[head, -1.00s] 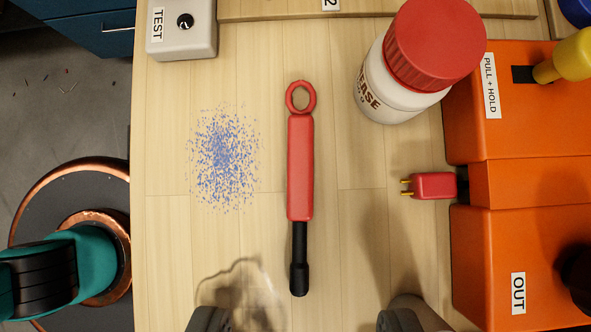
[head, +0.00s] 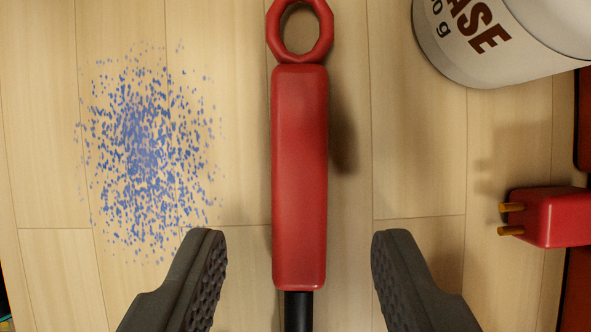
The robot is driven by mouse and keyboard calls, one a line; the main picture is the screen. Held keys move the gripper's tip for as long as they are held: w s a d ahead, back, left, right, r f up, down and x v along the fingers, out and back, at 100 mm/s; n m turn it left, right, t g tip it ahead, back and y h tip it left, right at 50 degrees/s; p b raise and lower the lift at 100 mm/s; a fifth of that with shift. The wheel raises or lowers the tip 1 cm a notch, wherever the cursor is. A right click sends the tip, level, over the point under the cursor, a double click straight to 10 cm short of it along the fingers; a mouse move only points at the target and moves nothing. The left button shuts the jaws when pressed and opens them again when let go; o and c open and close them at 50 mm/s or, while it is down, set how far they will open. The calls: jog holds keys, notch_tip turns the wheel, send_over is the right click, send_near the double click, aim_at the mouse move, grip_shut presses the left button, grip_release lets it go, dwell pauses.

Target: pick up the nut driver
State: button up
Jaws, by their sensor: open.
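The nut driver (head: 300,175) lies on the wooden bench, lengthwise in the head view. It has a red handle with a red ring at the top end and a black shaft that runs out of the bottom edge. My gripper (head: 299,245) is open, with one dark ridged finger on each side of the lower handle. There is a clear gap between each finger and the handle. The tool's tip is out of view.
A patch of blue specks (head: 150,155) lies on the bench to the left. A white grease tub (head: 490,45) stands at the upper right. A red plug with two brass pins (head: 552,217) is at the right, beside an orange-red edge.

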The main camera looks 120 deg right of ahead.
jog(key=shift+x, duration=0.95)
jog(key=shift+r, duration=0.1)
grip_shut()
jog(key=shift+r, duration=0.1)
notch_tip(320, 180, up, 28)
